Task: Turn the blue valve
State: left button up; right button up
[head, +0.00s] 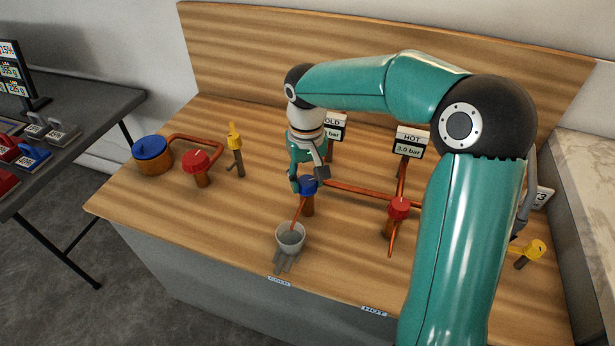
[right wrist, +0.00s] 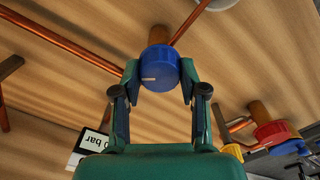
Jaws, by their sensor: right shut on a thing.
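The blue valve (head: 308,186) is a round blue knob on a copper stem near the middle of the wooden bench. It also shows in the right wrist view (right wrist: 160,70), with a pale mark line on its face. My right gripper (head: 307,180) comes down over the knob. In the right wrist view its two fingers (right wrist: 160,78) close on either side of the knob. Part of the knob is hidden by the gripper in the head view. My left gripper is not in view.
A grey cup (head: 290,238) stands in front of the blue valve. A red valve (head: 399,208) and a HOT gauge sign (head: 411,141) are to the right. A red knob (head: 196,161), a blue-topped pot (head: 151,150) and a yellow valve (head: 234,136) stand left.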

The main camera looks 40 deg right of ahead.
aim_at(306, 180)
jog(key=m, duration=0.3)
jog(key=shift+w+m, duration=0.15)
jog(key=shift+m, duration=2.05)
jog(key=shift+r, duration=0.1)
jog(key=o, duration=1.1)
jog(key=shift+a, duration=0.1)
jog(key=shift+o, duration=0.2)
notch_tip(306, 180, up, 12)
